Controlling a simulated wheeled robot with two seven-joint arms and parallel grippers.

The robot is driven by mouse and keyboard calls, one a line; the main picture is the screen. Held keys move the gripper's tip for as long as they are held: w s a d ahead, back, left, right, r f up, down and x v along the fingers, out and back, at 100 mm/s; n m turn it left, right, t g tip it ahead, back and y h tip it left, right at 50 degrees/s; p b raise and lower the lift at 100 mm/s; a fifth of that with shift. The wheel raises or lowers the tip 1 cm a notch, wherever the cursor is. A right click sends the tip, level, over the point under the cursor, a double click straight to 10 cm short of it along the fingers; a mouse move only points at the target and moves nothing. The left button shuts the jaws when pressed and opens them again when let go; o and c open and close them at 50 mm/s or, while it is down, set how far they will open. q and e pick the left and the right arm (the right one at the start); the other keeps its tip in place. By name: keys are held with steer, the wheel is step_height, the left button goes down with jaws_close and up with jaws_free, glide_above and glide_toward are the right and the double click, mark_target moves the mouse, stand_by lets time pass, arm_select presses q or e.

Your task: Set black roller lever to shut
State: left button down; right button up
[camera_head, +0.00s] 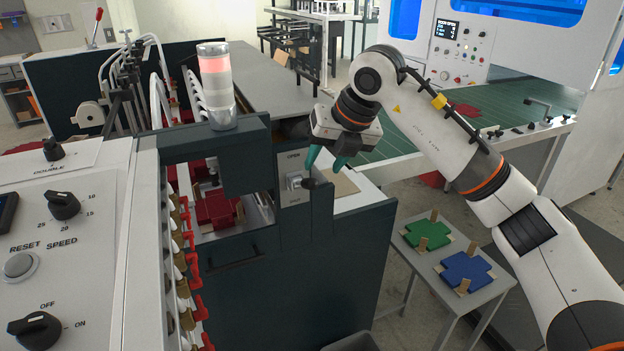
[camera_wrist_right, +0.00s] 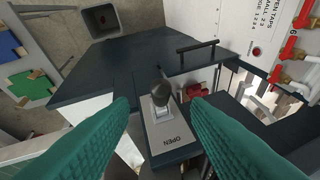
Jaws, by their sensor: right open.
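The black roller lever (camera_head: 309,184) sticks out from a light plate (camera_head: 291,160) on the dark machine's front. The plate is marked OPEN at the top, with a fainter marking at the bottom. In the right wrist view the lever's black knob (camera_wrist_right: 161,91) stands on a pale metal base, with OPEN on the plate below it. I cannot tell for sure which setting it is at. My right gripper (camera_head: 327,160) has teal fingers spread apart, just above the lever in the head view. In the wrist view the knob shows between the fingertips (camera_wrist_right: 161,104), with no visible contact.
A dark post (camera_head: 322,215) rises beside the lever. A bar handle (camera_head: 235,258) and red blocks (camera_head: 214,208) are to its left. A signal lamp (camera_head: 216,85) stands above. A side table (camera_head: 433,270) holds green and blue pieces at the right.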

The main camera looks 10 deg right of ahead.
mark_target(312, 183)
steer(key=p+x, duration=0.1)
steer(key=x, duration=0.6)
steer(key=shift+w+a+f, duration=0.1)
steer(key=shift+a+f, duration=0.05)
steer(key=shift+f, duration=0.1)
steer(key=shift+c, duration=0.4)
jaws_close()
